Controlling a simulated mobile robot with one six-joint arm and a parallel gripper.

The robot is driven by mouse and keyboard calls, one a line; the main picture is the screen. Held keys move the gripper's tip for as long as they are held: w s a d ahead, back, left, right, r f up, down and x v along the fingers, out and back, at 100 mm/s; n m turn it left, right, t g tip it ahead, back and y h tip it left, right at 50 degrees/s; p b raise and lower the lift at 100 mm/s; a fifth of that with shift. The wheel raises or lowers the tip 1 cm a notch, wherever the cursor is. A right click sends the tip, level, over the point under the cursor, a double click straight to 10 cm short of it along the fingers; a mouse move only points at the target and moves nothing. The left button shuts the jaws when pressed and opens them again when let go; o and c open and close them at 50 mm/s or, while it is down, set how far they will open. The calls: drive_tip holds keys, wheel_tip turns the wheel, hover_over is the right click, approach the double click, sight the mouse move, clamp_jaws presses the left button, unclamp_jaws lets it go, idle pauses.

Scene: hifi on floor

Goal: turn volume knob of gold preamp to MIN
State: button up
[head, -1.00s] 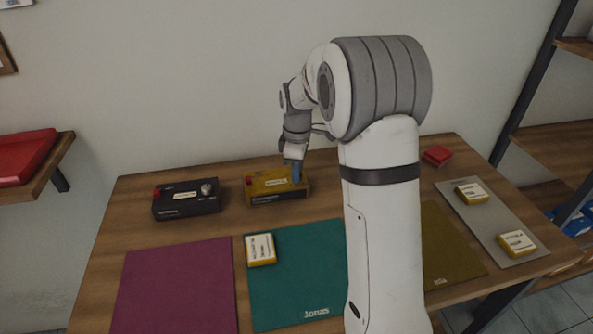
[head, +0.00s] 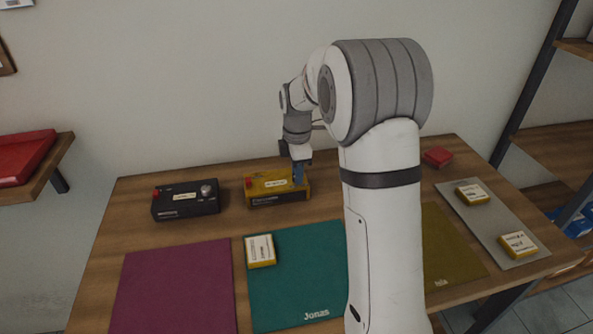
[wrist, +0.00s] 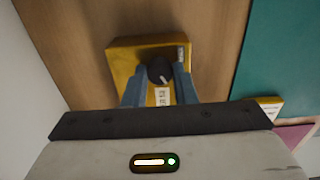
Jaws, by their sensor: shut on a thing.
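The gold preamp (head: 266,188) stands at the back of the wooden table, with a red part at its left end and a white label on its top. It also shows in the wrist view (wrist: 122,60). Its dark round volume knob (wrist: 159,70) with a pale pointer line sits between my two blue fingers in the wrist view. My gripper (head: 298,174) points down over the right end of the preamp and is shut on the knob. In the head view the fingers hide the knob. The MIN marking is too small to read.
A black preamp (head: 186,201) with a silver knob stands to the left. A teal mat (head: 295,290) marked Jonas, with a yellow labelled box (head: 260,250), lies in front. A purple mat (head: 178,285) lies front left. A red box (head: 437,156) sits at back right.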

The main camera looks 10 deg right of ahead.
drive_tip(key=o, duration=1)
drive_tip(key=shift+r, duration=0.1)
wheel_tip(320, 180, up, 7)
drive_tip(key=shift+b, duration=0.3)
drive_tip(key=shift+r, duration=0.3)
